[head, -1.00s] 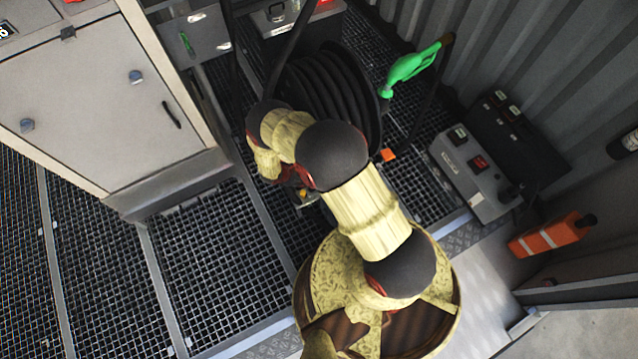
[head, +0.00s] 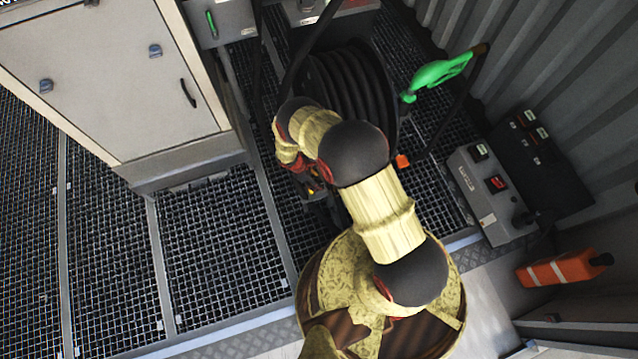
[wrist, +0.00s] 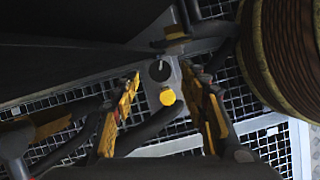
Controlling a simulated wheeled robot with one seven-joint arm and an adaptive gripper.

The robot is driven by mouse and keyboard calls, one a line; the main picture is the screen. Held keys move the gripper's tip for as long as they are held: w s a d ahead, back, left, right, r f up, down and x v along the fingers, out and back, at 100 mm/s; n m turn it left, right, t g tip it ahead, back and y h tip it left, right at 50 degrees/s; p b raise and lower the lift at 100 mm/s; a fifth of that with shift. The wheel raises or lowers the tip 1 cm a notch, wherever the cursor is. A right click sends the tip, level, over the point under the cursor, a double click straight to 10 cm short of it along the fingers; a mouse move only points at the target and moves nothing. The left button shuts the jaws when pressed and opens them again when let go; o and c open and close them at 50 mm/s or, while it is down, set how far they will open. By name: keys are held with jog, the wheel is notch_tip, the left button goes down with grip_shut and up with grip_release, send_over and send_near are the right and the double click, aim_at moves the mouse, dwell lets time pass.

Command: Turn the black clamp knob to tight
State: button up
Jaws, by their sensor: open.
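In the wrist view, a round black knob (wrist: 159,70) with a pale pointer mark sits on a grey bracket, taken to be the clamp knob. A yellow round cap (wrist: 167,98) is just below it. My gripper (wrist: 161,76) is open, with one yellow-and-black finger on each side of the knob in the picture. I see no contact, and the depth between fingertips and knob is hard to judge. In the head view my gripper (head: 313,189) is mostly hidden by my arm, low beside the hose reel, and the knob cannot be made out.
The black hose reel (head: 350,88) and green fuel nozzle (head: 436,74) are beyond my arm. A pale cabinet (head: 120,80) stands left. A grey control box (head: 492,195) and an orange container (head: 562,269) are at right. Dark grating (head: 215,250) lies open at left.

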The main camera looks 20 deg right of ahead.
jog(key=b+x, duration=0.1)
jog(key=x, duration=0.2)
jog(key=shift+f, duration=0.1)
jog(key=shift+c, duration=1.3)
